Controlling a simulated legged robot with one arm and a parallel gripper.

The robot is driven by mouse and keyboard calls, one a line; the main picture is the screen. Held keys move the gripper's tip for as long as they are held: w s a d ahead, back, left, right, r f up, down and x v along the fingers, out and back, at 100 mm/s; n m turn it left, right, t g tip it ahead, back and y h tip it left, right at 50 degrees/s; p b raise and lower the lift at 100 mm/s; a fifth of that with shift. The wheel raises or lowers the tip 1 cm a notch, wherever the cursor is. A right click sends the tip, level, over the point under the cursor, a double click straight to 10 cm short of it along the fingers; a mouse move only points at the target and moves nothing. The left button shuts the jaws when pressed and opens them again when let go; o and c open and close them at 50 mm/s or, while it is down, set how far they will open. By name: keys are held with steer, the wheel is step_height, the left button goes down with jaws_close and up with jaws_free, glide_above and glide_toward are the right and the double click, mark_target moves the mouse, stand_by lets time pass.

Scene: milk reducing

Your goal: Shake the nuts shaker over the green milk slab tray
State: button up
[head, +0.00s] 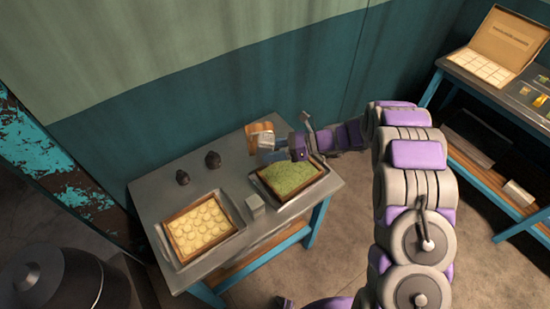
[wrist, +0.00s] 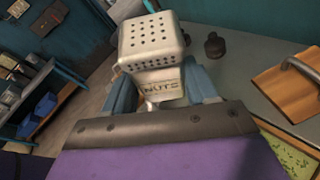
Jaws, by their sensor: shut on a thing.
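The nuts shaker (wrist: 155,82) is a pale metal box with a perforated top and the word NUTS on its side. My gripper (head: 272,154) is shut on it, with a blue finger on each side in the wrist view. The green milk slab tray (head: 303,189) is a wooden frame of green-covered milk on a metal tray, at the table's right end. My gripper is over the tray's far left edge. A green corner of the slab (wrist: 292,152) shows at the lower right of the wrist view.
A tray of pale round pieces (head: 166,233) is at the table's left front. A small grey block (head: 255,204) stands between the trays. A wooden board with a handle (head: 260,128) is beyond my gripper.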

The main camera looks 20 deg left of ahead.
steer(key=shift+f+n+b, duration=0.1)
steer(key=shift+n+b, duration=0.3)
steer(key=shift+b, duration=0.1)
steer(key=r+n+b, duration=0.1)
steer(key=b, duration=0.1)
steer(key=n+h+b, duration=0.1)
steer(key=b, duration=0.2)
steer(key=shift+a+r+n+h, duration=0.1)
steer(key=shift+r+n+h, duration=0.2)
steer(key=shift+r+n, duration=0.1)
steer(key=shift+d+r, duration=0.1)
steer(key=shift+d, duration=0.35)
